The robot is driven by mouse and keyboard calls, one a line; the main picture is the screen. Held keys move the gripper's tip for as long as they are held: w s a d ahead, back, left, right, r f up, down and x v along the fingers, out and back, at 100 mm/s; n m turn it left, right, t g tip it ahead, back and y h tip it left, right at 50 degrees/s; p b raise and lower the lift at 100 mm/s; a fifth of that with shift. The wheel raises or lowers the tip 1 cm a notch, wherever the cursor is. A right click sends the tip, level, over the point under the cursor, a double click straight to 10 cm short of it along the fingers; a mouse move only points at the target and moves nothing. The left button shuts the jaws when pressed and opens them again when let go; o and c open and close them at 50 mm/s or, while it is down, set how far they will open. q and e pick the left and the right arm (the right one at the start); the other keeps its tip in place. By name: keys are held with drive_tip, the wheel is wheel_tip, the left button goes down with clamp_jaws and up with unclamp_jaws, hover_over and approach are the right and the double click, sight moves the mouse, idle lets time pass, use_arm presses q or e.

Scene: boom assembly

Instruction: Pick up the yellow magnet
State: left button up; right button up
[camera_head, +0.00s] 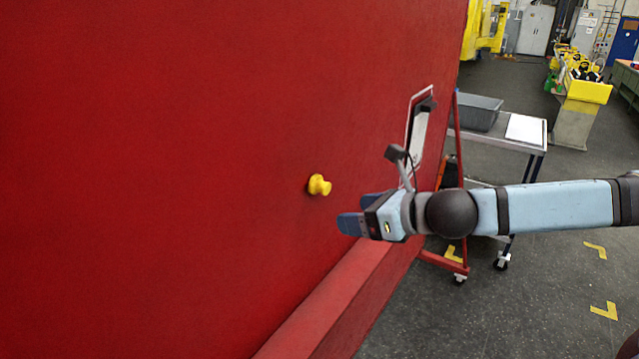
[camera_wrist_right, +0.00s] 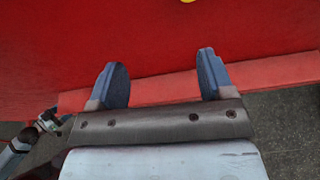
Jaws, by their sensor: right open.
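The yellow magnet (camera_head: 319,185) is a small knob stuck on the large red wall (camera_head: 180,150). In the right wrist view only a sliver of the magnet (camera_wrist_right: 188,1) shows at the top edge. My right gripper (camera_head: 352,212) comes in from the right in the head view, with its blue fingers below and to the right of the magnet, apart from it. In the right wrist view the right gripper (camera_wrist_right: 162,80) is open, with nothing between its fingers. My left gripper does not show in the head view.
A red ledge (camera_head: 345,285) runs along the wall's lower edge. Behind my right arm stand a red wheeled frame (camera_head: 445,262) and a cart with a grey bin (camera_head: 478,112). Yellow tape marks (camera_head: 604,311) lie on the dark floor. The wall around the magnet is clear.

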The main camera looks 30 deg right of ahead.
drive_tip(key=s+d+r+n+h, duration=0.1)
drive_tip(key=s+d+r+n, duration=0.1)
drive_tip(key=d+r, duration=0.2)
drive_tip(key=p, duration=0.2)
approach(328, 189)
drive_tip(key=shift+n+t, duration=0.3)
drive_tip(key=x, duration=0.5)
drive_tip(key=shift+s+f, duration=0.25)
drive_tip(key=shift+f, duration=0.15)
drive_tip(key=shift+w+a+f, duration=0.1)
drive_tip(key=shift+w+a, duration=0.1)
drive_tip(key=shift+w, duration=0.25)
drive_tip(key=p+x, duration=0.1)
drive_tip(key=x, duration=0.2)
drive_tip(key=shift+w+a, duration=0.1)
drive_tip(key=shift+w, duration=0.3)
drive_tip(key=shift+w+a+f+p, duration=0.1)
drive_tip(key=shift+w+p, duration=0.2)
drive_tip(key=shift+f, duration=0.1)
drive_tip(key=c, duration=1)
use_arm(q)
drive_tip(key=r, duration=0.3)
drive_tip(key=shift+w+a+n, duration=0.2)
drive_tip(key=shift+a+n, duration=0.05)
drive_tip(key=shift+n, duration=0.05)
